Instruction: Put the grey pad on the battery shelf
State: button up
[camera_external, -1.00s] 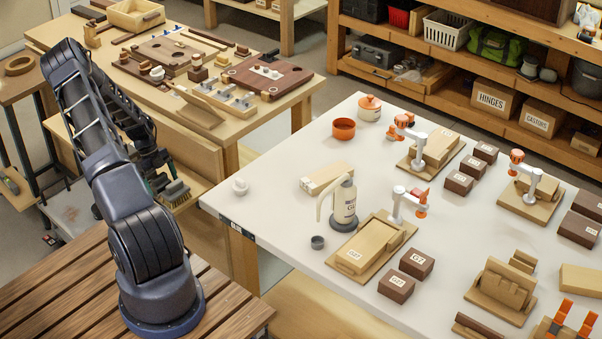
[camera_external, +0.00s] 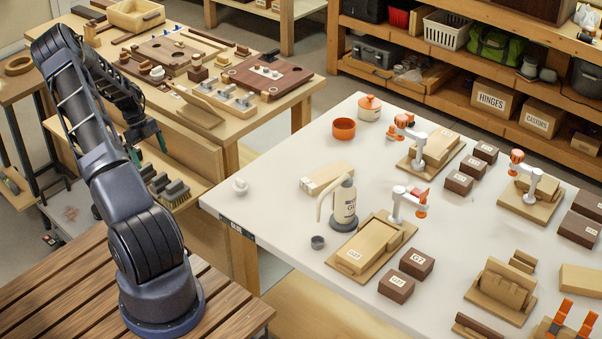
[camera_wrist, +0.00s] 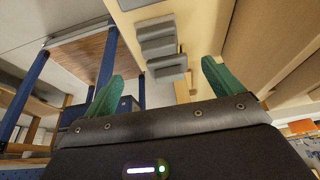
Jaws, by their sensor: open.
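Several grey blocks (camera_external: 165,183) sit in a row on a light wooden ledge (camera_external: 187,201) at the side of the back workbench. I cannot tell which one is the grey pad, nor whether this ledge is the battery shelf. My gripper (camera_external: 141,138), with green fingers, is above and left of the row. In the wrist view my gripper (camera_wrist: 163,70) is open, fingers wide apart, with nothing held between them.
The back workbench (camera_external: 235,120) carries wooden fixtures close to my arm. A side stand (camera_external: 12,95) is at the left. The white table (camera_external: 285,215) at the right holds a glue bottle (camera_external: 345,203), boxes and small clamps. Floor shows between the benches.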

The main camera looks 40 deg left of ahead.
jog(key=shift+a+r, duration=0.25)
jog(key=shift+r, duration=0.4)
